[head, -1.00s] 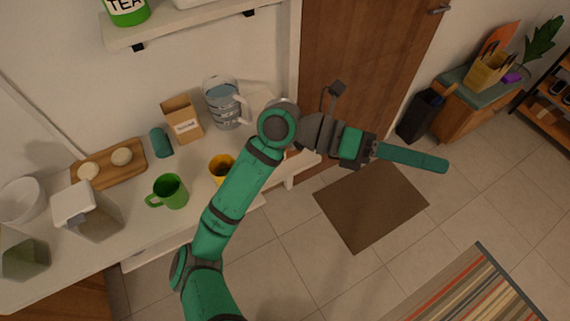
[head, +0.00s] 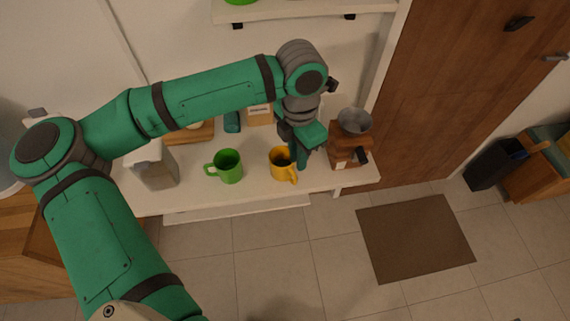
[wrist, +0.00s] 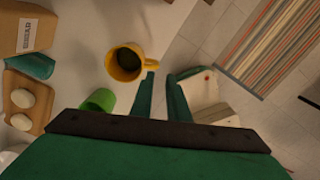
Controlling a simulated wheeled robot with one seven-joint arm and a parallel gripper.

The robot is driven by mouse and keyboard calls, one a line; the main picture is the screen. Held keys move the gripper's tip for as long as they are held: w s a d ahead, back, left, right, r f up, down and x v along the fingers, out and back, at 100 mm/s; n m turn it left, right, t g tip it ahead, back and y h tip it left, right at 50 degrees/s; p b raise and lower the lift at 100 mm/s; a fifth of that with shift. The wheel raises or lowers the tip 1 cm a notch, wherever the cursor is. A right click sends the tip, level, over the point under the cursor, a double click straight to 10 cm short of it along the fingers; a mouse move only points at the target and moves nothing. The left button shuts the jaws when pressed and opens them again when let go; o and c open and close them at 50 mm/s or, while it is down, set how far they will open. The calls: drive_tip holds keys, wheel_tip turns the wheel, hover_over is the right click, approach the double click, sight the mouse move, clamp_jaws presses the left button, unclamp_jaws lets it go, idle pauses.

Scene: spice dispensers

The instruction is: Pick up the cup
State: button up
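A yellow cup (head: 281,166) with dark contents stands upright near the counter's front edge, and it also shows in the wrist view (wrist: 120,68). A green cup (head: 228,168) stands to its left, partly hidden by my gripper in the wrist view (wrist: 98,100). My gripper (head: 302,164) points down close to the yellow cup's right side. In the wrist view my gripper (wrist: 167,76) has its two fingers apart with nothing between them. The yellow cup is beside the left finger, outside the gap. I cannot tell whether they touch.
A brown coffee grinder (head: 346,148) with a metal funnel stands close to the right of my gripper. A cardboard box (head: 260,114), a teal cylinder (head: 232,122) and a pale canister (head: 153,170) are on the white counter (head: 255,197).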

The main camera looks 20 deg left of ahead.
sight(295, 177)
drive_tip(key=shift+a+f, duration=0.15)
drive_tip(key=shift+a, duration=0.3)
drive_tip(key=shift+w+d+f, duration=0.1)
drive_tip(key=shift+d+f, duration=0.05)
drive_tip(key=shift+f, duration=2.45)
drive_tip(key=shift+d+f, duration=0.15)
drive_tip(key=shift+f, duration=2.45)
drive_tip(key=shift+w, duration=0.1)
clamp_jaws()
drive_tip(key=shift+a+r, duration=0.1)
